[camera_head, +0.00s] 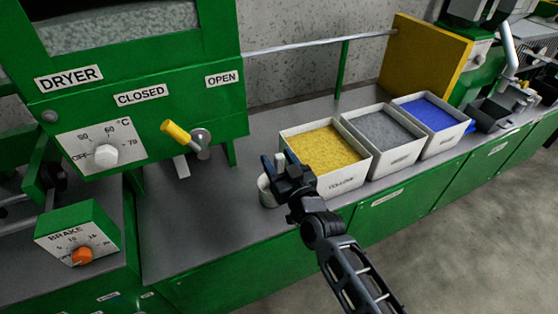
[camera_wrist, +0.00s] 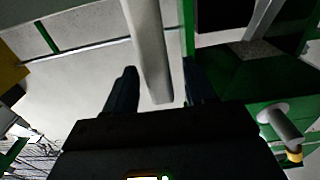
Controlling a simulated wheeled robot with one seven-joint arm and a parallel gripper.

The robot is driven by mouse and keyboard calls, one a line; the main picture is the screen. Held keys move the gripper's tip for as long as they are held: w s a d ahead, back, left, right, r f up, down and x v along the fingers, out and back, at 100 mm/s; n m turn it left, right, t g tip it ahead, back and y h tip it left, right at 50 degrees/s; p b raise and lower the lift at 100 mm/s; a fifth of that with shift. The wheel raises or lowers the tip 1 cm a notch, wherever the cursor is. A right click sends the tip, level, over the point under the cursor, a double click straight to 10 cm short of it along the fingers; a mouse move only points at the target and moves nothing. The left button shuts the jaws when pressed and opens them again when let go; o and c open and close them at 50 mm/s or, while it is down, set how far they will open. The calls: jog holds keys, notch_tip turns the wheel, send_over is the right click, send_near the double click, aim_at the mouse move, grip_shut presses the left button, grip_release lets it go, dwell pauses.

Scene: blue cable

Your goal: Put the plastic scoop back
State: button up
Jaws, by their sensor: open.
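The pale plastic scoop (camera_head: 267,190) shows in the head view as a whitish rounded piece on the grey counter, just left of the yellow-filled bin. It is partly hidden behind my gripper (camera_head: 276,166). In the wrist view a long pale bar, which looks like the scoop's handle (camera_wrist: 148,45), runs down from the top edge into the gap between the two dark fingers of my gripper (camera_wrist: 159,66). The fingers stand apart with space on both sides of the bar. I cannot tell how deep between them it sits.
White bins of yellow (camera_head: 325,149), grey (camera_head: 383,130) and blue granules (camera_head: 429,114) stand in a row to the right. The green dryer (camera_head: 135,125) with a yellow-handled lever (camera_head: 177,133) stands left. The counter (camera_head: 205,225) between is clear.

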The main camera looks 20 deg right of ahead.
jog(key=s, duration=1.2)
jog(key=shift+r, duration=0.15)
jog(key=s+g, duration=0.1)
jog(key=s, duration=1.9)
jog(key=s+r+g, duration=0.2)
jog(key=s+r, duration=0.8)
jog(key=s, duration=0.5)
jog(key=shift+s, duration=0.15)
